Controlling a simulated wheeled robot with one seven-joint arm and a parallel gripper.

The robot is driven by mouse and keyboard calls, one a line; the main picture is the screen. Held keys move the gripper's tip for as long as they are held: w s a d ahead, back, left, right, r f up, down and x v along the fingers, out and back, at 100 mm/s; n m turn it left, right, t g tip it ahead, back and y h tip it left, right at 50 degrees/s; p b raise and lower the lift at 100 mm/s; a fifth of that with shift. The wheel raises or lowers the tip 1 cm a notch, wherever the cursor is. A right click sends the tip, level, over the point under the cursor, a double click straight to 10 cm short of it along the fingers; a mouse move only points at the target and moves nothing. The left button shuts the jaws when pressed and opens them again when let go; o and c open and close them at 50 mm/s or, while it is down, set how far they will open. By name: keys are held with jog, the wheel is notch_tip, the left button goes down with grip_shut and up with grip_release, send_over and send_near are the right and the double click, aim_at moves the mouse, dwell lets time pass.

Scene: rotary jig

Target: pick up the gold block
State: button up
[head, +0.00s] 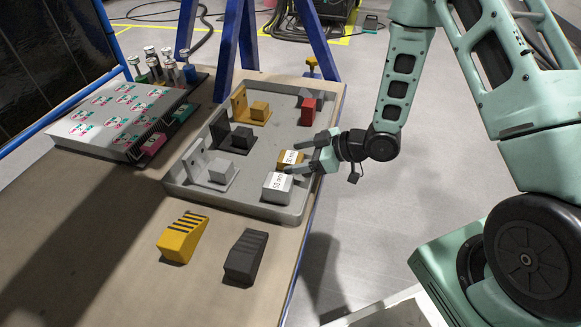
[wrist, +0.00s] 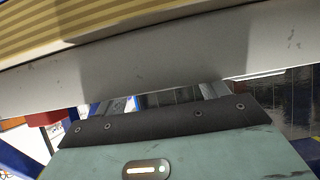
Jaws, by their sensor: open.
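The gold block (head: 284,165), with a white label on top, sits in the right part of the grey tray (head: 176,186) in the head view. My gripper (head: 293,157) reaches in from the right with its fingers apart, one on the far side of the gold block and one on the near side. Whether they touch it cannot be told. In the wrist view, a gold striped surface (wrist: 60,25) fills the top left above a broad pale grey band; I cannot tell exactly which faces these are.
A labelled grey block (head: 277,188) lies close in front of the gold block, and a red block (head: 308,112) stands farther back. Gold, black and grey L-shaped fixtures with blocks line the tray's left. Yellow (head: 180,240) and dark (head: 245,257) wedges lie on the table in front.

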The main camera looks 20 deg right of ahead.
jog(key=shift+w+a+f, duration=0.3)
jog(key=shift+a+f, duration=0.05)
jog(key=shift+a, duration=0.1)
grip_shut()
jog(key=shift+r, duration=0.1)
jog(key=shift+r, duration=0.1)
